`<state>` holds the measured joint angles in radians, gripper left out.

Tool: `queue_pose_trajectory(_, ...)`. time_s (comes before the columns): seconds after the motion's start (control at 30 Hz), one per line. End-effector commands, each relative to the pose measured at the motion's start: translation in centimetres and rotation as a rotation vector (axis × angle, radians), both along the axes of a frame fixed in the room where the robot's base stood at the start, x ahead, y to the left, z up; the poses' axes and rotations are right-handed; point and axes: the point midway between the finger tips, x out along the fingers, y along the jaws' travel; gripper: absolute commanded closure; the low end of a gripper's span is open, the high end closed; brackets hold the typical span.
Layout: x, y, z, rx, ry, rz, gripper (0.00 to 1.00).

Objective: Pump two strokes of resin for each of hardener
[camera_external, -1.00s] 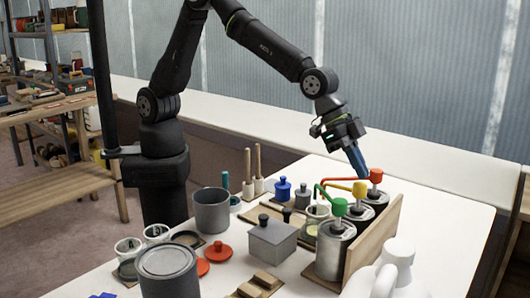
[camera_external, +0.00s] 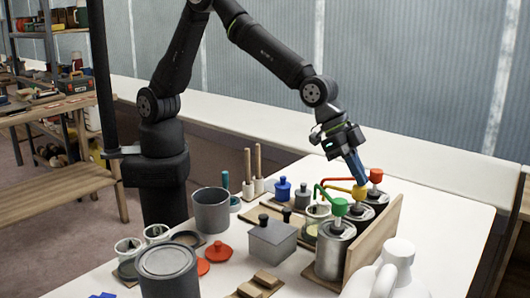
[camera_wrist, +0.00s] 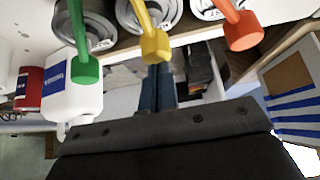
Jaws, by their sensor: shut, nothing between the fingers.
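Three pump cans stand in a row by a wooden board. The front can (camera_external: 334,252) has a green pump head (camera_external: 338,207), the middle one a yellow head (camera_external: 360,193), the back one a red head (camera_external: 375,175). My gripper (camera_external: 361,180) is shut and empty, its blue fingertips at the top of the yellow head. In the wrist view the fingers (camera_wrist: 158,88) line up with the yellow head (camera_wrist: 155,46), between the green head (camera_wrist: 86,72) and red head (camera_wrist: 243,32); contact is hard to confirm. A clear cup (camera_external: 314,222) stands below the spouts.
The wooden board (camera_external: 376,240) runs behind the cans, with a white jug (camera_external: 392,268) at its near end. A grey lidded box (camera_external: 270,243), a grey pot (camera_external: 211,210) and a large tin (camera_external: 168,272) stand left. The table's far right is clear.

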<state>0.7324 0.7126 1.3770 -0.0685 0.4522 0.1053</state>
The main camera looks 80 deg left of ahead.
Motion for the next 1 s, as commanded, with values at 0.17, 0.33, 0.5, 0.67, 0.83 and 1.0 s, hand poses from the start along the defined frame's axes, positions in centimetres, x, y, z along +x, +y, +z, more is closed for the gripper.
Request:
queue_pose_trajectory(0.17,0.0,0.0,-0.8,0.002,0.002,0.0,1.0)
queue_pose_trajectory(0.33,0.0,0.0,-1.4,0.003,0.003,0.0,1.0)
queue_pose_trajectory(0.5,-0.1,0.1,-2.0,0.003,0.003,0.0,1.0)
queue_pose_trajectory(0.67,-0.1,0.1,-2.1,0.003,0.003,0.0,1.0)
queue_pose_trajectory(0.83,-0.1,0.1,-2.0,0.003,0.003,0.0,1.0)
queue_pose_trajectory(1.0,-0.1,0.0,-1.3,0.002,0.002,0.0,1.0)
